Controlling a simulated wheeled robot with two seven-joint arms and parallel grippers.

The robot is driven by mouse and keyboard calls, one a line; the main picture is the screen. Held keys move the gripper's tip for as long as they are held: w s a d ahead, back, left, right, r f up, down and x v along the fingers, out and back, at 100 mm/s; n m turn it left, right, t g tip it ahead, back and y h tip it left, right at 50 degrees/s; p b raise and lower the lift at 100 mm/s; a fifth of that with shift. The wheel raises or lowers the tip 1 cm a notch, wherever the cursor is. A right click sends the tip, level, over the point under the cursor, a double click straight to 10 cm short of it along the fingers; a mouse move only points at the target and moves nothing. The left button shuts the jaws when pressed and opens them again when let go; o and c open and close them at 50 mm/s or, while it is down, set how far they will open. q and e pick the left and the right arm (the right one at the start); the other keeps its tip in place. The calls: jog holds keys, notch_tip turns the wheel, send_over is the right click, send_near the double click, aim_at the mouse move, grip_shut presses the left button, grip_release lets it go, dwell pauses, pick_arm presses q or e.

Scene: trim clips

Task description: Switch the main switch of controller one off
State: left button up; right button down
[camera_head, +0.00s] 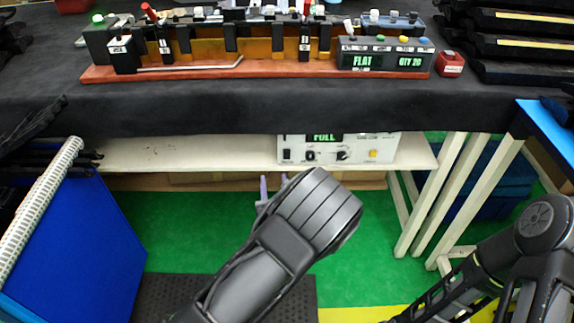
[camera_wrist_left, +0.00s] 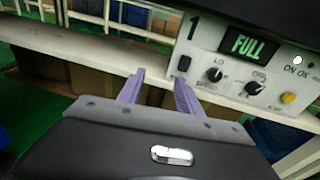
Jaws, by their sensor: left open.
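Controller one (camera_head: 362,150) is a white box on the shelf under the table; its front also shows in the left wrist view (camera_wrist_left: 208,47) with a "1" and a green "FULL" display (camera_wrist_left: 243,46). A black rocker switch (camera_wrist_left: 184,63), seemingly the main switch, sits at the left of its panel, below the "1"; it also shows in the head view (camera_head: 287,155). I cannot tell its position. My left gripper (camera_head: 273,184) is open and empty, its purple fingers in front of the shelf, left of and below the switch; they also show in the wrist view (camera_wrist_left: 159,80). My right gripper is out of view.
The panel also has two knobs (camera_wrist_left: 215,76), a yellow button (camera_wrist_left: 288,98) and a white lamp (camera_wrist_left: 297,60). The shelf (camera_head: 190,152) is clear to the left. The black-covered table (camera_head: 240,108) overhangs it. A blue panel (camera_head: 85,240) stands left, white legs (camera_head: 430,195) right.

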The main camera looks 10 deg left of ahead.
aim_at(287, 151)
pick_arm(q)
jog(key=shift+m+t+h, duration=0.7)
jog(key=shift+m+h, duration=0.2)
jog(key=d, duration=0.1)
jog(key=w+d+r, duration=0.1)
jog(key=d+r, duration=0.1)
jog(key=shift+w+d+r, duration=0.1)
jog(key=shift+w+d, duration=0.1)
jog(key=shift+w, duration=0.05)
jog(key=b+x, duration=0.1)
jog(key=x, duration=0.6)
jog(key=shift+w+a, duration=0.15)
jog(key=shift+w, duration=0.2)
jog(key=shift+c, duration=0.5)
grip_shut()
